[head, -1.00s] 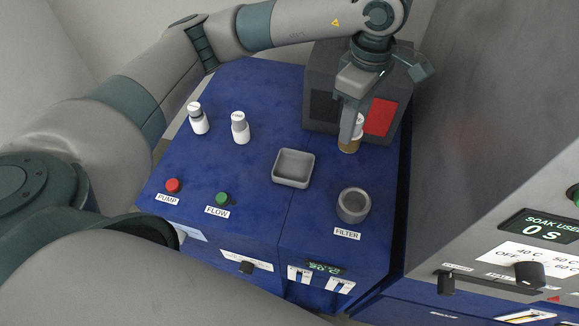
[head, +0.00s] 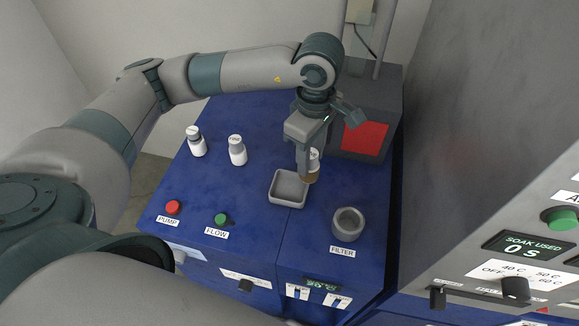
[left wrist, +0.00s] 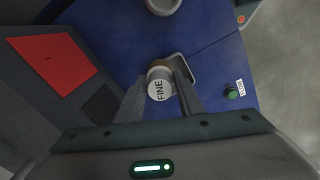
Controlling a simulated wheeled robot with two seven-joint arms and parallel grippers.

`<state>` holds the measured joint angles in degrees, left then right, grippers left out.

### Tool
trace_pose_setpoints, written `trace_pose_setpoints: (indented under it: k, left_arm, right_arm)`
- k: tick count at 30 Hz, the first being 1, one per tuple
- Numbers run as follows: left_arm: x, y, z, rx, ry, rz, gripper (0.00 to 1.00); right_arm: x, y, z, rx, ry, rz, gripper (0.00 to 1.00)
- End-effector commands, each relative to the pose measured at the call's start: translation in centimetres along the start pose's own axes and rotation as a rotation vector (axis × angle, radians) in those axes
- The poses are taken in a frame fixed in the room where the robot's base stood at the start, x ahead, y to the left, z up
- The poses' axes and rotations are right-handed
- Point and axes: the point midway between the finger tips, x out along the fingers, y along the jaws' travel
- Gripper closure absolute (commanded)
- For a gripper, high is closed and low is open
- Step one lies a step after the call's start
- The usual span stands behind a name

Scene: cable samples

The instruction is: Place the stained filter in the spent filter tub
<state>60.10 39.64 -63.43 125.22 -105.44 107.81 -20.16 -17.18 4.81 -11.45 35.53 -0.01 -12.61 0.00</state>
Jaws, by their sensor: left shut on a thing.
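My left gripper (head: 307,172) is shut on the stained filter (head: 313,166), a small cylinder with a white top and a brown lower end. In the left wrist view the filter (left wrist: 160,88) has a white cap reading FINE, between the two fingers. The gripper holds it upright by the back right corner of a shallow grey square tub (head: 274,200), the likely spent filter tub. I cannot tell how high the filter is above the tub's rim. The tub's edge also shows in the left wrist view (left wrist: 184,66). My right gripper is not in view.
A round grey cup (head: 347,223) stands behind the FILTER label. Two white bottles (head: 196,142) (head: 237,151) stand at the back left. Red (head: 173,207) and green (head: 221,219) buttons are at the front. A dark box with a red panel (head: 364,138) stands behind the gripper.

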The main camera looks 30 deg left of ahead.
Motion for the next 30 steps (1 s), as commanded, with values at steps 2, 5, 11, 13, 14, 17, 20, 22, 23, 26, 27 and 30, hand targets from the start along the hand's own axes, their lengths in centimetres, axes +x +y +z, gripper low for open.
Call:
trace_pose_setpoints:
  k: [2,5,11,13,14,17,20,22,23,26,27,30]
  left_arm:
    - [0.6,-1.0,-1.4,-0.004,0.002,-0.005,0.93]
    - [1.5,-1.8,-2.6,-0.003,0.002,-0.004,0.93]
    - [2.6,-2.5,-3.7,0.0,0.0,0.0,0.93]
    - [2.7,-2.5,-3.8,0.001,0.0,0.001,0.93]
    - [2.8,-2.5,-3.8,0.001,0.0,0.001,0.93]
    - [2.8,-2.5,-3.8,0.001,0.0,0.001,0.93]
    - [2.8,-2.5,-3.8,0.001,0.0,0.001,0.93]
    - [2.9,-2.5,-3.8,0.0,0.0,0.0,0.93]
    - [3.0,-2.5,-3.8,0.0,0.0,-0.001,0.93]
    - [3.8,-2.5,-3.8,0.0,0.0,-0.003,0.93]
    - [4.2,-2.6,-3.8,-0.001,0.0,-0.004,0.93]
    - [5.5,-2.5,-3.8,-0.001,0.0,-0.004,0.93]
  right_arm:
    - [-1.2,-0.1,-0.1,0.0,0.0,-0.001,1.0]
    - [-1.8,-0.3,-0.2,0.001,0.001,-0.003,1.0]
    - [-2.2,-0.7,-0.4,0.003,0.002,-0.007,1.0]
    - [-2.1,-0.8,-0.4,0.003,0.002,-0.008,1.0]
    - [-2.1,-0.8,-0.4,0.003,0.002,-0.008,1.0]
    - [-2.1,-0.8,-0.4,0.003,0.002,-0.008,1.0]
    - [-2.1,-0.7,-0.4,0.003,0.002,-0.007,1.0]
    - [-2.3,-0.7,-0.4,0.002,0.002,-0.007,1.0]
    - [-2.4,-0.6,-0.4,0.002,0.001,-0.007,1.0]
    - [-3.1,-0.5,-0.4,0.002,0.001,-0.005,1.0]
    - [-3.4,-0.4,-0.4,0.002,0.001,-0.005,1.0]
    - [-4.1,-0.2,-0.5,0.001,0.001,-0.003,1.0]
